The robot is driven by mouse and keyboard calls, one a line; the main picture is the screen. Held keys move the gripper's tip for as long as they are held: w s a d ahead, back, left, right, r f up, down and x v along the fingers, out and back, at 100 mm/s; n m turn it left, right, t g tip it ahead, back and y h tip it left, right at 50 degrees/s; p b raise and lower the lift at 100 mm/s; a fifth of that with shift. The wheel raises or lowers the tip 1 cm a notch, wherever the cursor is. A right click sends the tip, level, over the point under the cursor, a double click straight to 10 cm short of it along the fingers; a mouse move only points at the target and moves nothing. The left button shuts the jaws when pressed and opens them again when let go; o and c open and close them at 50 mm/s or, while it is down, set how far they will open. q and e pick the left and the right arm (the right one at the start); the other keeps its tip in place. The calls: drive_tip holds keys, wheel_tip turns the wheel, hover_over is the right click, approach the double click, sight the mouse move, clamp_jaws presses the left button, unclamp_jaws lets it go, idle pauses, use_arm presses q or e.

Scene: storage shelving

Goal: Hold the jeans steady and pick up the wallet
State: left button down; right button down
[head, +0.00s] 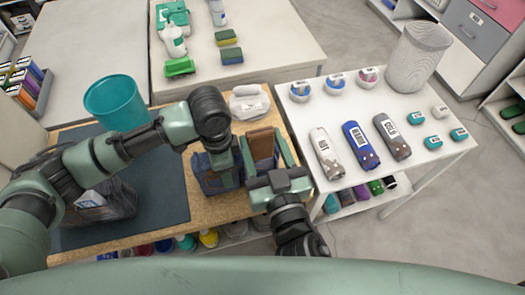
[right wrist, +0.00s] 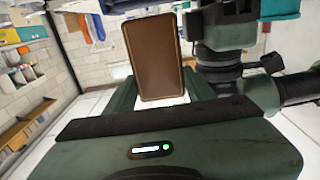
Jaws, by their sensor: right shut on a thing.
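The folded blue jeans (head: 204,176) lie on the wooden table, partly covered by my arms. The brown wallet (head: 262,143) stands upright between the fingers of my right gripper (head: 266,150), which is shut on it. Denim shows close around the wallet in the head view; I cannot tell whether they touch. In the right wrist view the wallet (right wrist: 155,58) fills the space between the green fingers. My left gripper (head: 228,165) points down at the jeans, beside the right one; its fingertips are hidden, so its grip cannot be told.
A teal bin (head: 115,103) and a dark mat (head: 150,200) with a dark grey bundle (head: 105,203) are at left. A pale folded item (head: 249,102) lies behind the grippers.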

drive_tip(key=shift+r, duration=1.1)
use_arm(q)
drive_tip(key=shift+c, duration=2.4)
unclamp_jaws()
wheel_tip(320, 180, up, 12)
